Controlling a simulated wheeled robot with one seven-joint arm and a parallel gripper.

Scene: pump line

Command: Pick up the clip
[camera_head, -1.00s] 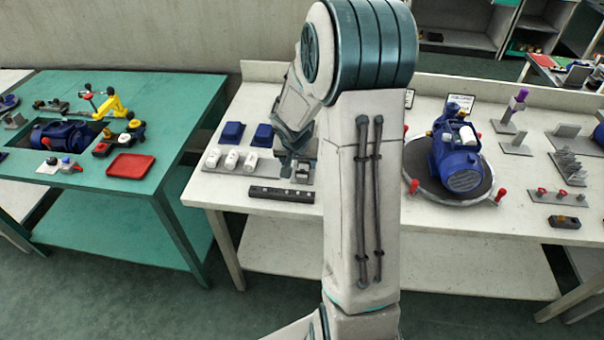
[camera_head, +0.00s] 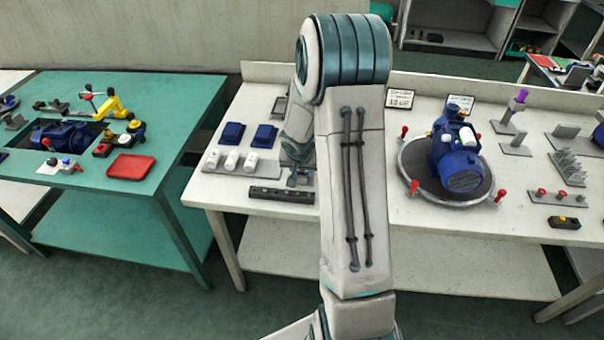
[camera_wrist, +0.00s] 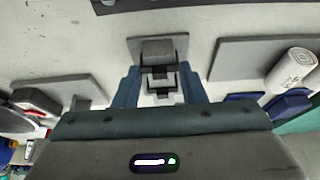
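The thing I take for the clip is a small grey piece with dark bands (camera_wrist: 160,83), at a small grey plate (camera_wrist: 180,41) in the wrist view. My gripper (camera_wrist: 160,72) has its two blue-grey fingers apart, one on each side of this piece. I see a gap beside it, and cannot tell if either finger touches it. In the head view my gripper (camera_head: 299,179) is low over the left part of the white bench, and it largely hides the clip there.
A grey plate with several white cylinders (camera_head: 231,160) and blue blocks (camera_head: 265,135) stand left of my gripper. A dark bar (camera_head: 282,194) lies near the front edge. A blue pump (camera_head: 458,165) stands on a round plate to the right. A green table (camera_head: 150,190) is at left.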

